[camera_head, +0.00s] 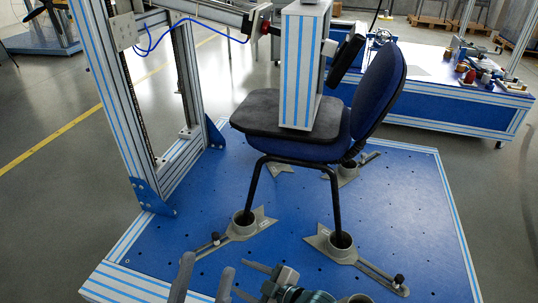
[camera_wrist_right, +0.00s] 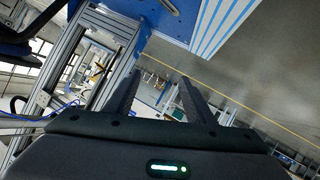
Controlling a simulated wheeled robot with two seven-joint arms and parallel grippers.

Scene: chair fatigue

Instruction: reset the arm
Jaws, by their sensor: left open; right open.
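The test rig's horizontal arm (camera_head: 212,14) runs from the upright frame (camera_head: 130,95) toward the chair, with a red part (camera_head: 265,25) near its end. A striped vertical block (camera_head: 304,65) stands on a dark pad (camera_head: 258,112) on the seat. A black pad (camera_head: 347,60) is tilted before the chair's blue backrest (camera_head: 382,95); contact is unclear. My left gripper (camera_head: 207,265) is open and empty at the bottom edge. My right gripper (camera_head: 240,277) is open beside it, its fingers pointing left. In the right wrist view, its open jaws (camera_wrist_right: 160,80) hold nothing.
The chair's legs stand in grey cups (camera_head: 341,243) clamped on the blue platform (camera_head: 400,215). A blue cable (camera_head: 160,35) hangs by the rig arm. A second blue bench (camera_head: 445,100) with small parts stands behind. Grey floor (camera_head: 40,220) is clear at left.

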